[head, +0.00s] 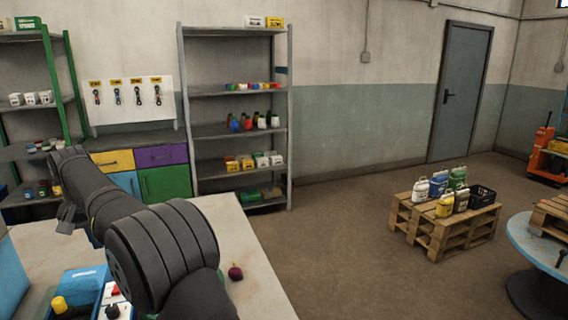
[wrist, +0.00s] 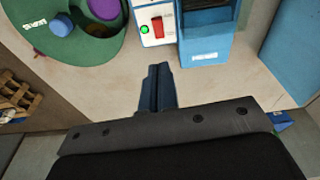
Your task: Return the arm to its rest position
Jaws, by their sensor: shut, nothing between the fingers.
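My gripper (wrist: 157,88) shows in the wrist view with its two dark fingers together and nothing between them. It hangs over a bare part of the pale worktop (wrist: 110,88), below a box with a red switch and a green light (wrist: 157,25). In the head view my arm reaches from the bottom middle toward the left, over the worktop (head: 255,270). The fingers cannot be made out there. No sewn sack can be made out in either view.
A green tray (wrist: 55,45) holding a blue and a purple piece and a blue bin (wrist: 207,55) stand near my gripper. A small dark red object (head: 235,272) lies on the worktop. Shelves (head: 235,90) stand behind. Open floor lies toward the pallets (head: 440,240).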

